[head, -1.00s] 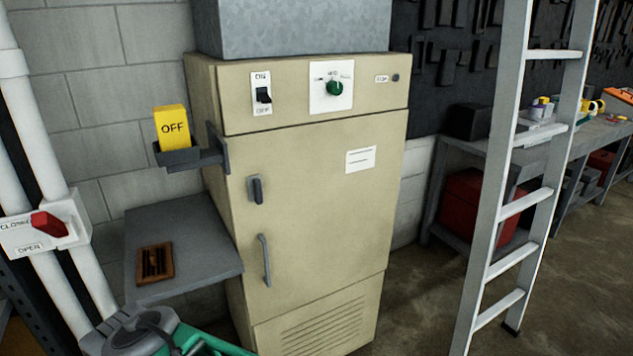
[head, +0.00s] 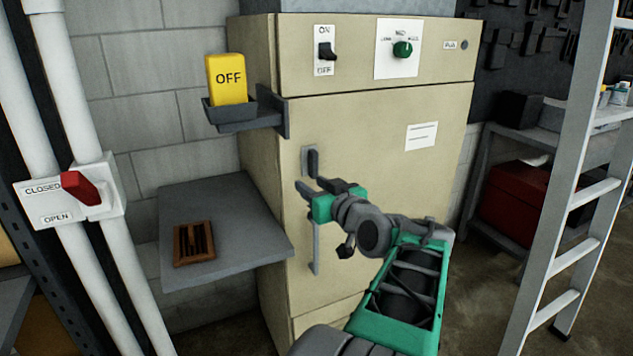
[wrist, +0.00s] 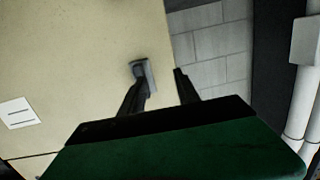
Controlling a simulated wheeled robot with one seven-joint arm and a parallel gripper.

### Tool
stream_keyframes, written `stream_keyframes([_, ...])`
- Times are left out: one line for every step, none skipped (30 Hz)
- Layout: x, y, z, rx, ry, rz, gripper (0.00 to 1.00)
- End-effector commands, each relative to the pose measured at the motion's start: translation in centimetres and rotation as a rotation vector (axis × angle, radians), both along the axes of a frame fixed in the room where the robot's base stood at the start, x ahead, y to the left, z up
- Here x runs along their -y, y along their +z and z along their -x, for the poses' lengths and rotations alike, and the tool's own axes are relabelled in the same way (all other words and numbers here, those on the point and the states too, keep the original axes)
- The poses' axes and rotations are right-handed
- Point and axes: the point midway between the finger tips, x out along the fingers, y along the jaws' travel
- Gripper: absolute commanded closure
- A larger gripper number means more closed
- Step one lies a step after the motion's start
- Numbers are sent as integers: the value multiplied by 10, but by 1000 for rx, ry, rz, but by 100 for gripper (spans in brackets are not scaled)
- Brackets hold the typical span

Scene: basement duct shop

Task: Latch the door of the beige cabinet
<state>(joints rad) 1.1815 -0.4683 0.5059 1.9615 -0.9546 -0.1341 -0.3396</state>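The beige cabinet (head: 375,125) stands at the centre, its door (head: 375,160) looking closed. The latch (head: 312,162), a small dark grey lever on a plate, sits near the door's left edge and looks upright. It also shows in the wrist view (wrist: 143,73). A long grey pull handle (head: 315,248) is below it, partly hidden by my gripper. My gripper (head: 311,184) is in front of the door just below the latch, fingers apart and empty. In the wrist view my gripper (wrist: 162,88) has its left finger close to the latch; I cannot tell whether they touch.
A grey side shelf (head: 225,200) with a brown slatted block (head: 194,243) juts out left of the cabinet. A yellow OFF block (head: 227,78) sits in a grey bracket (head: 235,122). A red valve lever (head: 80,188) is far left. A ladder (head: 590,150) stands right.

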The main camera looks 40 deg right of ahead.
Motion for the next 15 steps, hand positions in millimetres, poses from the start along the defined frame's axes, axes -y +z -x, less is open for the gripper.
stream_keyframes([18, 4, 12, 49, -32, 16, 62])
stream_keyframes([24, 9, 17, 73, -42, 24, 62])
stream_keyframes([30, 15, 21, 95, -52, 33, 62])
stream_keyframes([32, 18, 22, 106, -55, 37, 62])
stream_keyframes([34, 20, 21, 112, -56, 38, 62])
stream_keyframes([35, 22, 18, 115, -55, 39, 62])
stream_keyframes([36, 22, 14, 115, -55, 39, 62])
stream_keyframes([36, 23, 9, 115, -52, 38, 62])
stream_keyframes([38, 23, 1, 114, -52, 38, 62])
stream_keyframes([39, 23, -5, 113, -50, 38, 62])
stream_keyframes([41, 23, -11, 112, -51, 38, 62])
stream_keyframes([43, 23, -19, 112, -50, 36, 62])
stream_keyframes([45, 23, -25, 112, -50, 37, 62])
stream_keyframes([46, 22, -30, 112, -51, 37, 62])
stream_keyframes([48, 22, -36, 112, -51, 37, 62])
